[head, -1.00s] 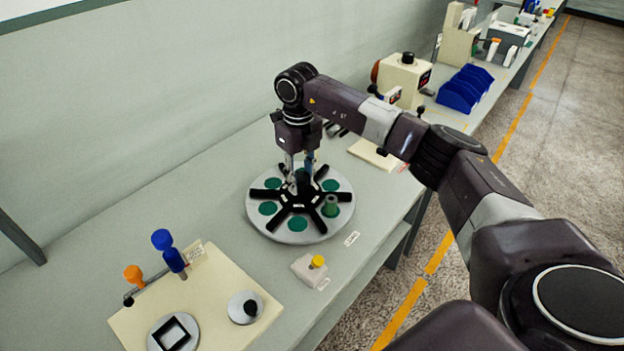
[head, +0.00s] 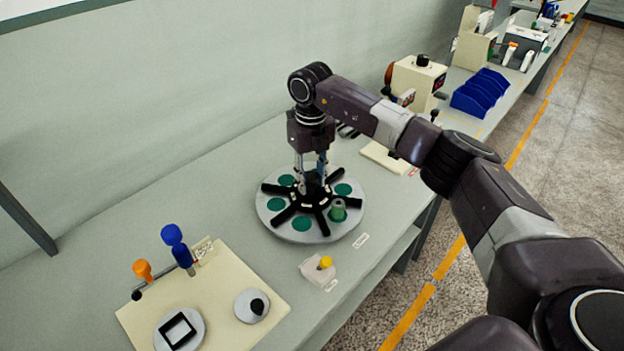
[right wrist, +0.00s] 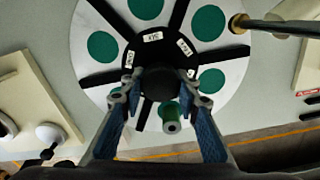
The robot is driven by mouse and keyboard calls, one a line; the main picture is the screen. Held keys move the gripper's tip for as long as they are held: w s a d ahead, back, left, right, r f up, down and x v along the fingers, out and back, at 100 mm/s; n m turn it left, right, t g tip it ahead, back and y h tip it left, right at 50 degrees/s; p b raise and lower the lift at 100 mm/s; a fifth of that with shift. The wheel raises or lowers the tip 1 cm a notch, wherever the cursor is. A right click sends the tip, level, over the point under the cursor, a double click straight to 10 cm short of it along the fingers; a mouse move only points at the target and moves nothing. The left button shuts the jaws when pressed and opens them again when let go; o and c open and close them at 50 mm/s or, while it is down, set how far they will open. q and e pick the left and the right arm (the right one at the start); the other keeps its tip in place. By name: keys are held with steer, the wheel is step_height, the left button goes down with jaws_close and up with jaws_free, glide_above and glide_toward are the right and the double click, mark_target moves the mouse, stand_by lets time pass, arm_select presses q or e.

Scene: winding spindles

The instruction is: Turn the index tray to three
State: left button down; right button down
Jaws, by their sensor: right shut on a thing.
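The index tray (head: 264,216) is a round light-grey disc with green round spots and black spokes around a black hub. A green hollow cylinder (head: 338,211) stands on one spot at the tray's right side; it also shows in the right wrist view (right wrist: 172,118). My right gripper (head: 312,180) points down over the tray's centre. In the right wrist view its fingers (right wrist: 158,92) are shut on the black hub knob (right wrist: 158,84). Small white labels (right wrist: 153,37) ring the hub, their writing too small to read surely. My left gripper is out of view.
A cream board (head: 225,311) with blue and orange-handled items lies front left. A pale block with a yellow knob (head: 325,262) stands before the tray. A white label (head: 360,240) lies near the tray's rim. Blue bins (head: 480,92) and a cream machine (head: 418,82) stand behind.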

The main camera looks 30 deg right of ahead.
steer(key=c, duration=1.7)
jaws_free()
steer(key=shift+w+r, duration=0.15)
steer(key=shift+c, duration=0.2)
steer(key=o, duration=0.3)
step_height(320, 180, up, 12)
